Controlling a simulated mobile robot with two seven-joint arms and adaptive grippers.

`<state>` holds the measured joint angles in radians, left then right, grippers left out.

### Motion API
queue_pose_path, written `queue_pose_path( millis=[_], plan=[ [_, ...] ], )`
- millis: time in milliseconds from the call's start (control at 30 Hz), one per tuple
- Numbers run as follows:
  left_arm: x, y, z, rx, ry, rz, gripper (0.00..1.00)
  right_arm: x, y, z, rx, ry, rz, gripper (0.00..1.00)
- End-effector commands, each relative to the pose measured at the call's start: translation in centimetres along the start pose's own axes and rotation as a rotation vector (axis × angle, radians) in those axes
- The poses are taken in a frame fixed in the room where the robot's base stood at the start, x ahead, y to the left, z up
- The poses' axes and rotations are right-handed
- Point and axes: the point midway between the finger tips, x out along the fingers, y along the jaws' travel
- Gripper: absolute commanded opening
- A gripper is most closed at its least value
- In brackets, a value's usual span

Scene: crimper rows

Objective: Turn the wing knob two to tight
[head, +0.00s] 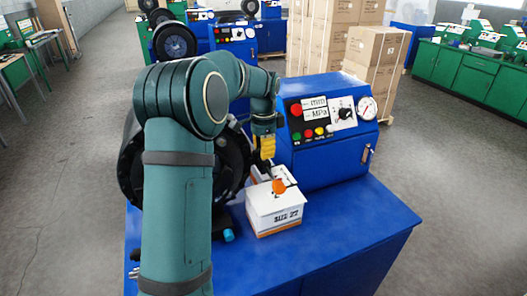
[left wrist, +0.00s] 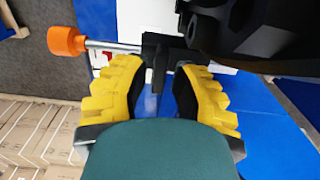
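My left gripper (head: 264,150) points down beside the crimping machine's black round head (head: 130,165). In the left wrist view its yellow fingers (left wrist: 160,72) are apart. A narrow black wing-like part (left wrist: 158,68) stands between the fingertips, with visible gaps on both sides; I cannot tell for sure that it is wing knob two. A metal rod (left wrist: 112,46) with an orange end (left wrist: 68,40) runs left from it. The orange end also shows in the head view (head: 279,187). My left arm hides much of the machine. My right gripper is out of view.
A white box (head: 274,209) stands on the blue bench (head: 330,235), close below the gripper. The blue control cabinet (head: 325,155) stands just to the right, with a gauge (head: 367,108) and buttons. The bench's front right is clear. Stacked cartons (head: 376,52) stand behind.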

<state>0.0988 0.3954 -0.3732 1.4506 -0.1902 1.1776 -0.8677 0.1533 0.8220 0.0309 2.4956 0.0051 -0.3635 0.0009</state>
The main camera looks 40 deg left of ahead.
Motion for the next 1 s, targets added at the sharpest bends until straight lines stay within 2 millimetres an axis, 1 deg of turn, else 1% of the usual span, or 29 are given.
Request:
queue_pose_path(
  millis=[167, 300, 400, 500, 600, 700, 1000],
  plan=[
    [-3.2, 0.0, -0.1, 0.001, 0.004, -0.003, 0.25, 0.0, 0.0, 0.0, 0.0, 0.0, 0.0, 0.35],
    [-6.2, 0.0, -0.1, 0.001, 0.003, -0.003, 0.25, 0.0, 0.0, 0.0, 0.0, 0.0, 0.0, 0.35],
    [-8.0, 0.0, -0.1, 0.001, 0.003, -0.003, 0.25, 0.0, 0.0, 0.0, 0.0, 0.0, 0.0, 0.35],
    [-9.4, 0.0, -0.1, 0.001, 0.0, -0.001, 0.25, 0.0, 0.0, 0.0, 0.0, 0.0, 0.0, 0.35],
    [-10.4, 0.0, 0.0, 0.001, -0.001, 0.0, 0.25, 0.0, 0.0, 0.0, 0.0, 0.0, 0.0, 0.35],
    [-10.9, 0.0, 0.0, 0.001, 0.0, 0.0, 0.25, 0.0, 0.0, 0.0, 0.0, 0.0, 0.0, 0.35],
    [-11.1, 0.0, 0.0, 0.001, -0.001, 0.001, 0.25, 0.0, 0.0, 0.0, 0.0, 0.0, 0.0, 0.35]
  ],
)
